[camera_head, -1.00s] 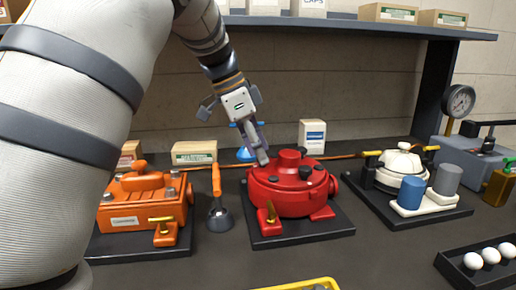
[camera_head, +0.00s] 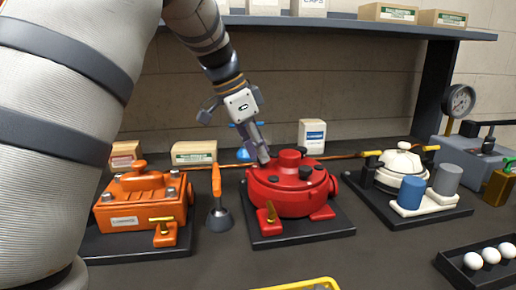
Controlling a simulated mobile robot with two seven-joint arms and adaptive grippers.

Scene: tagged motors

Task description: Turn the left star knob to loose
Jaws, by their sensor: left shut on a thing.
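The red round motor housing (camera_head: 292,199) stands on a dark base plate in the middle. Its lid carries a raised red cap and dark knobs; a black knob (camera_head: 305,173) shows on the right of the lid. My left gripper (camera_head: 263,159) comes down from the upper left, with its fingertips at the lid's left rear edge. It is shut on the left star knob, which its fingers mostly hide. The knob's turn position cannot be read. My right gripper is not in view.
An orange motor (camera_head: 140,212) and an orange-handled tool (camera_head: 218,200) stand left of the red one. A white motor (camera_head: 402,168) with blue and grey cylinders stands right. A black tray (camera_head: 450,267) of white balls lies front right. A shelf (camera_head: 340,27) spans the back.

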